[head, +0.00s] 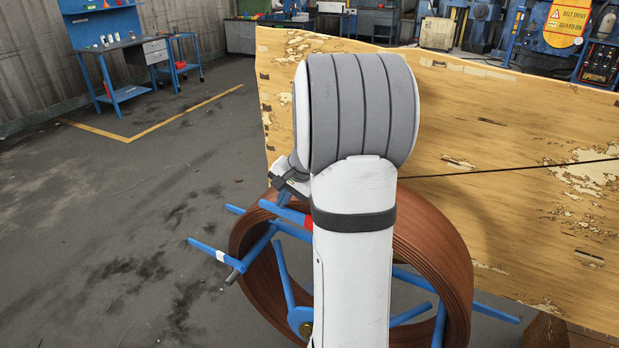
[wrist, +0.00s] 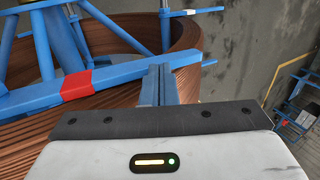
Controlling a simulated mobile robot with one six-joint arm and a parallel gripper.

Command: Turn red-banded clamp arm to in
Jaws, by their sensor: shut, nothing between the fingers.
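The blue clamp arm with a red band (wrist: 77,86) crosses the wrist view from the left edge to the middle, in front of the brown coil. In the head view the red band (head: 309,223) shows just left of my white arm, which hides part of the clamp arm. My gripper (wrist: 157,80) is shut and empty; its narrow fingers stand close to the red-banded arm, right of the band. I cannot tell whether they touch it. In the head view my gripper (head: 285,190) is partly hidden above the arm's left end.
The brown coil (head: 452,262) sits on a blue spoked reel with a hub (head: 301,318). A white-banded blue arm (head: 208,250) sticks out at left. A worn wooden panel (head: 520,130) stands behind. Floor at left is open; a blue workbench (head: 125,50) stands far off.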

